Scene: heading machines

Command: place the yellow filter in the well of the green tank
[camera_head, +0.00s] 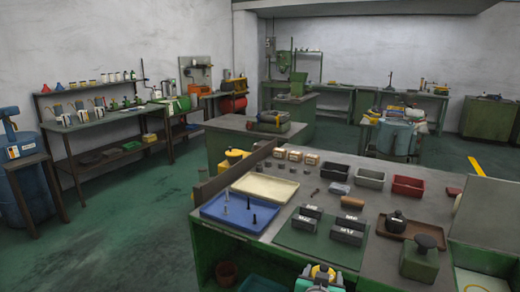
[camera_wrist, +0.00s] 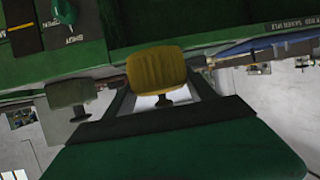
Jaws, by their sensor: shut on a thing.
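The yellow filter (camera_wrist: 157,70), a ribbed round piece, is at the middle of the wrist view. My gripper (camera_wrist: 160,84) is shut on it, with dark bars on either side; the exact contact is hard to make out. A dark green panel (camera_wrist: 25,70) with labels and a knob fills the top of the wrist view. I cannot tell whether it belongs to the green tank. In the head view a green tank-like block (camera_head: 419,264) with a dark round cap stands at the table's front right; no well shows on it.
Open floor (camera_head: 130,235) lies left.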

